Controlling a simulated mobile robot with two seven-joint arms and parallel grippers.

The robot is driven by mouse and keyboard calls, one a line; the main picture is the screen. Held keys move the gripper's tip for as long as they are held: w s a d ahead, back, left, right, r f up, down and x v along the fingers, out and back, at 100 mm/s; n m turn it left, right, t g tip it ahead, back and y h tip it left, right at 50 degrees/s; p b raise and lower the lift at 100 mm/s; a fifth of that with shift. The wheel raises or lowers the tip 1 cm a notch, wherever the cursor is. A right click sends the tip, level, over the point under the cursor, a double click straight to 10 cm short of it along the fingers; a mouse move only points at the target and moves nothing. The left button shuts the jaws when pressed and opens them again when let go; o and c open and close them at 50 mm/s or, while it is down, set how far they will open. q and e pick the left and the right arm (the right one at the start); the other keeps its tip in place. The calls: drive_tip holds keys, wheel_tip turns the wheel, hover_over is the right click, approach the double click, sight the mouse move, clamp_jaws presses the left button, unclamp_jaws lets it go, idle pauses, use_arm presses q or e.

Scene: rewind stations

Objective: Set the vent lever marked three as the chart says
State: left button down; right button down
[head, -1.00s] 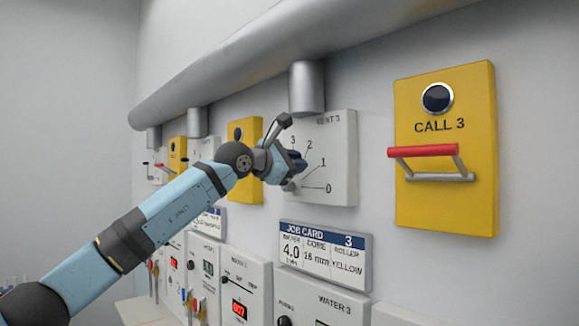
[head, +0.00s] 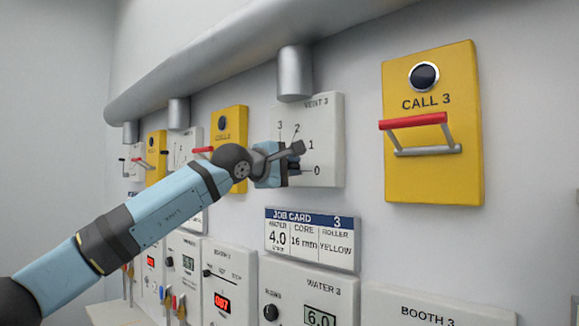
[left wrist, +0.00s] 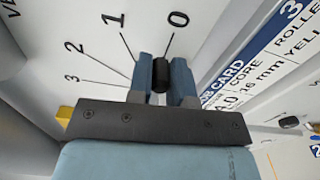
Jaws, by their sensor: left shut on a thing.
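The vent 3 panel (head: 325,150) is a pale plate with marks 0 to 3 fanned around its lever. In the left wrist view, the lever's black knob (left wrist: 161,74) sits between the two blue fingers of my left gripper (left wrist: 166,80), close to the 0 line. In the head view, my left gripper (head: 290,165) is at the panel and hides most of the lever, so its exact setting cannot be told. I see no vent chart. My right gripper is out of view.
The yellow Call 3 box (head: 430,170) with its red-gripped handle (head: 413,121) projects at the right. Below are the job card (head: 310,237) and the water 3 panel (head: 340,290). A silver duct (head: 294,74) comes down above the vent panel.

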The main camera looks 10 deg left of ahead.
use_arm(q)
drive_tip(key=shift+f+m, duration=0.3)
drive_tip(key=shift+f, duration=0.15)
drive_tip(key=shift+m, duration=0.3)
drive_tip(key=c, duration=1.3)
unclamp_jaws()
drive_tip(key=shift+o, duration=1.3)
drive_tip(key=shift+w+f, duration=0.1)
